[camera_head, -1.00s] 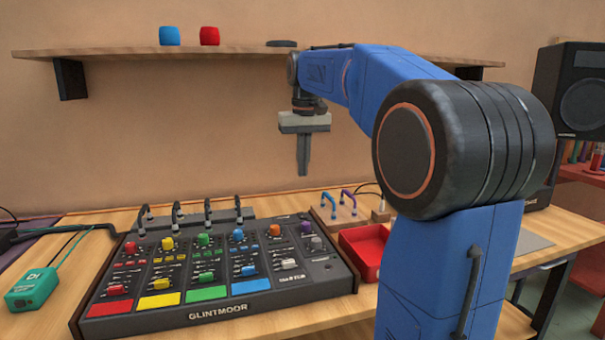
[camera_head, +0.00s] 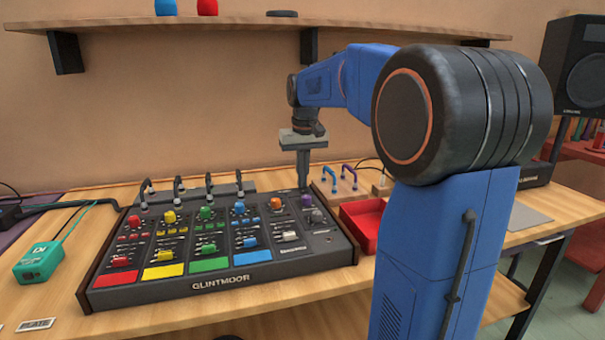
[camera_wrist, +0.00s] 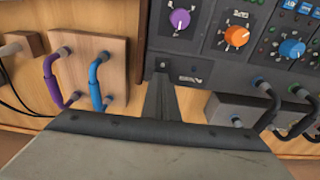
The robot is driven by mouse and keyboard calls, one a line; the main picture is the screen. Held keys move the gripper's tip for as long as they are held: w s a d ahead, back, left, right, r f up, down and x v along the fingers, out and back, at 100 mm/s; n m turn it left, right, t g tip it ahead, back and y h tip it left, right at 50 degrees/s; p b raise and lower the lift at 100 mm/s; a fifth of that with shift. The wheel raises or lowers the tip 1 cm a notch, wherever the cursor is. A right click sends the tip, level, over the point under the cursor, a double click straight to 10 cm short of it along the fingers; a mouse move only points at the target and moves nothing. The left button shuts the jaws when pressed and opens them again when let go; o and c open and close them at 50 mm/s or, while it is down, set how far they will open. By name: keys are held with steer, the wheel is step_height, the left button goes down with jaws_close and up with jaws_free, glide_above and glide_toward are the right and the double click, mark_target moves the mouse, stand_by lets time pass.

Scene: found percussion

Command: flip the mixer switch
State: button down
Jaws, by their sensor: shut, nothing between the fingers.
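The black mixer (camera_head: 225,280) lies on the wooden table, with colored knobs, faders and a white switch-like control (camera_head: 290,236) on its right part. I cannot tell for certain which control is the mixer switch. My gripper (camera_head: 303,186) points down over the mixer's back right corner, near the orange knob (camera_head: 276,203) and purple knob (camera_head: 307,201). It is shut and empty. In the wrist view the fingers (camera_wrist: 160,80) reach to the mixer's edge, near the purple knob (camera_wrist: 180,18) and orange knob (camera_wrist: 236,37). Whether the tips touch the mixer is unclear.
A wooden block with blue and purple cables (camera_head: 341,183) and a red tray (camera_head: 362,222) stand right of the mixer. Several black cable plugs (camera_head: 209,186) rise behind it. A teal box (camera_head: 40,262) lies at left. A shelf (camera_head: 200,22) hangs above.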

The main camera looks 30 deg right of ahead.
mark_target(304, 190)
steer(key=shift+f, duration=0.3)
stand_by(0.4)
steer(key=shift+s+a, duration=0.2)
steer(key=shift+s, duration=0.5)
steer(key=shift+r, duration=0.2)
step_height(304, 190, up, 14)
steer(key=s, duration=0.1)
steer(key=shift+s+a, duration=0.2)
steer(key=shift+s, duration=0.1)
steer(key=shift+w+d+r, duration=0.1)
steer(key=shift+w+d, duration=0.05)
steer(key=shift+w, duration=0.55)
